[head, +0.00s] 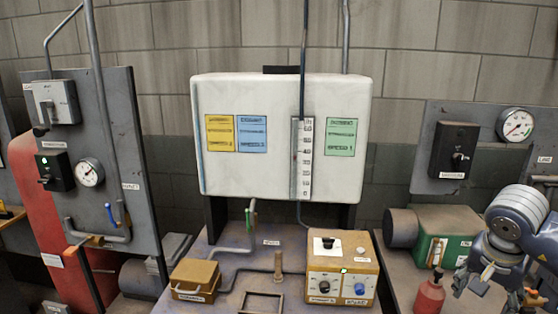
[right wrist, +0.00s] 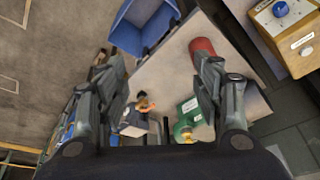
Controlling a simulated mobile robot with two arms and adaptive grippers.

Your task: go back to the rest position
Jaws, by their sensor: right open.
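My right gripper (head: 488,280) is at the lower right of the head view, over the right-hand bench with its fingers pointing down. In the right wrist view its two fingers (right wrist: 163,90) are spread wide with nothing held between them. A table top with several items shows beyond the gap. My left gripper is not in view.
A red bottle (head: 430,295) and a green motor (head: 436,252) stand close left of my right gripper. A yellow control box (head: 342,268) sits on the middle bench under a white tank (head: 270,95). A blue bin (right wrist: 146,22) shows in the right wrist view. Wall panels (head: 465,115) stand behind.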

